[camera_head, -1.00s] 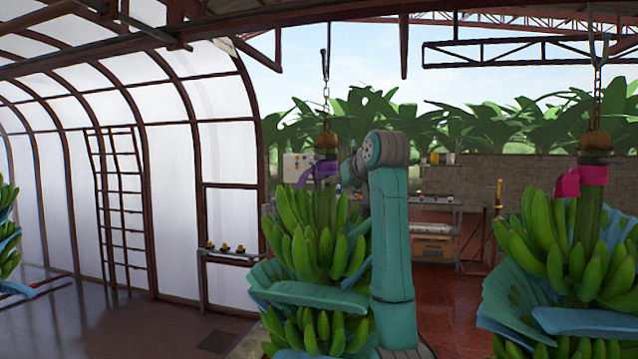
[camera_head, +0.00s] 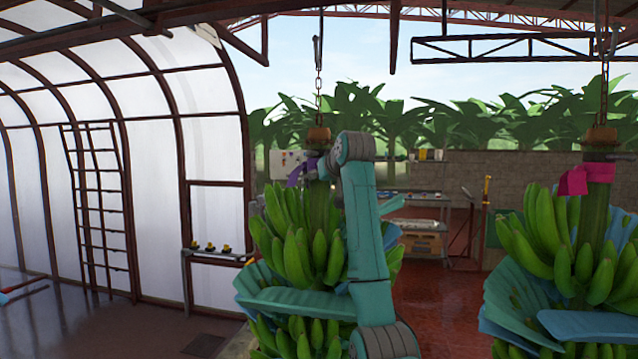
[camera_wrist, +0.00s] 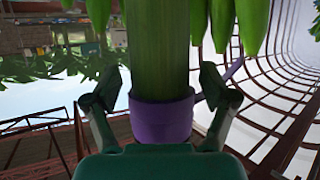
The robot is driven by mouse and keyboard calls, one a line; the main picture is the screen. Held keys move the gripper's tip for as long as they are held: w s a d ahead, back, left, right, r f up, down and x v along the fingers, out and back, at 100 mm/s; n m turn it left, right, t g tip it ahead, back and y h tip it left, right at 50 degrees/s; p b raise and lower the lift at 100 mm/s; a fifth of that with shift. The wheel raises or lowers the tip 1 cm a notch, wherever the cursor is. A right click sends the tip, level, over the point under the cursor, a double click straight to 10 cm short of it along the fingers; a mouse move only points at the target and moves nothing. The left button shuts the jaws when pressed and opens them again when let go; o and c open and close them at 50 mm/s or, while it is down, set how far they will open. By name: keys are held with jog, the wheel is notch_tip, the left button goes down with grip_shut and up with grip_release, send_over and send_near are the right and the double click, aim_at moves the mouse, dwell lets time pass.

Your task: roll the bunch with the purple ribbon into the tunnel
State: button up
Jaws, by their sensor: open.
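The bunch with the purple ribbon (camera_head: 266,222) hangs upright from a chain and hook (camera_head: 318,88), with blue sheets between its green hands. Its purple ribbon (camera_head: 297,174) is tied around the top of the stem, and shows in the wrist view (camera_wrist: 162,120) too. My gripper (camera_wrist: 158,88) is open, with one finger on each side of the stem near the ribbon; I cannot tell whether they touch it. In the head view my arm partly hides the bunch's right side. The tunnel (camera_head: 158,165), with pale panels and dark arched ribs, stands at the left.
A bunch with a pink ribbon (camera_head: 545,235) hangs close by on the right. A ladder (camera_head: 100,215) leans along the tunnel wall. A small shelf (camera_head: 218,256) stands left of the purple-ribbon bunch.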

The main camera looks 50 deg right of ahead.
jog(key=shift+x, duration=0.9)
grip_shut()
